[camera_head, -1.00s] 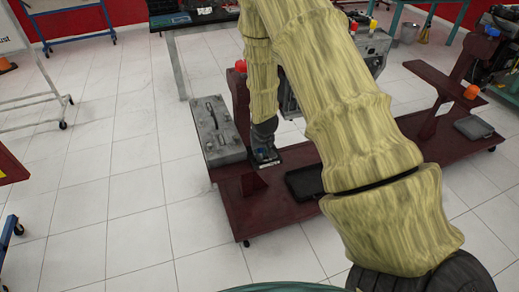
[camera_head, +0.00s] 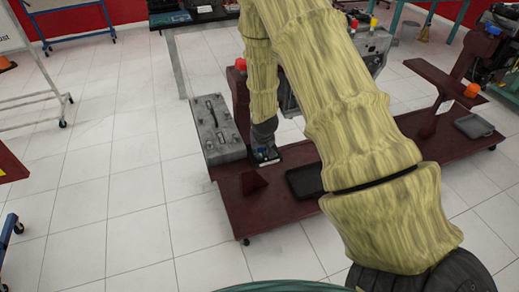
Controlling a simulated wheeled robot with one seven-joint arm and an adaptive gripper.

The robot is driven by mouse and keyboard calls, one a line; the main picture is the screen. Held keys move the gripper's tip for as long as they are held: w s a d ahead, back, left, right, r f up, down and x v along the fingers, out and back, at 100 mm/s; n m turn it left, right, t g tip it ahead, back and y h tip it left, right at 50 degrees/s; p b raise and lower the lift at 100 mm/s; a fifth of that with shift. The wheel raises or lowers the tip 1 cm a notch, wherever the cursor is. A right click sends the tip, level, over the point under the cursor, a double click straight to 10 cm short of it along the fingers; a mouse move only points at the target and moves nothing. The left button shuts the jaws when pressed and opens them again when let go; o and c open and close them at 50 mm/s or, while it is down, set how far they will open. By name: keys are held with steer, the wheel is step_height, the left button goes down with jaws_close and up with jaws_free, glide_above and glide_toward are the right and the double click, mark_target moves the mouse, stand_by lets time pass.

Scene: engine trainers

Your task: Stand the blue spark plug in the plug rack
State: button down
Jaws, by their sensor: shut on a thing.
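My gripper (camera_head: 266,155) is low over the dark red bench, just right of the grey case. It is small in the head view and partly covered by its own wrist. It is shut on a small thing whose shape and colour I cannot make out. I cannot pick out the blue spark plug or the plug rack for certain; either may be hidden by my gripper or arm.
The dark red bench (camera_head: 262,213) holds a grey case (camera_head: 219,128) at left, a small dark red wedge-shaped part (camera_head: 253,183) and a black tray (camera_head: 305,181). My arm hides much of its middle. A grey container (camera_head: 474,126) sits at right.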

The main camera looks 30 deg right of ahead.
steer(key=shift+f, duration=0.1)
steer(key=c, duration=1.2)
jaws_free()
steer(key=shift+c, duration=0.2)
steer(key=v, duration=1.2)
steer(key=s+a+f+n+g, duration=0.1)
steer(key=s+a+f, duration=0.5)
steer(key=s, duration=0.5)
steer(key=s+a+f+n+g+y, duration=0.1)
steer(key=s+a+f, duration=0.5)
steer(key=s+f, duration=0.4)
steer(key=s+a+f+n+g, duration=0.2)
steer(key=s+a+f, duration=0.4)
steer(key=s, duration=0.8)
step_height(320, 180, down, 3)
steer(key=shift+a+f+y, duration=0.1)
steer(key=shift+a+y, duration=0.25)
steer(key=shift+y, duration=0.05)
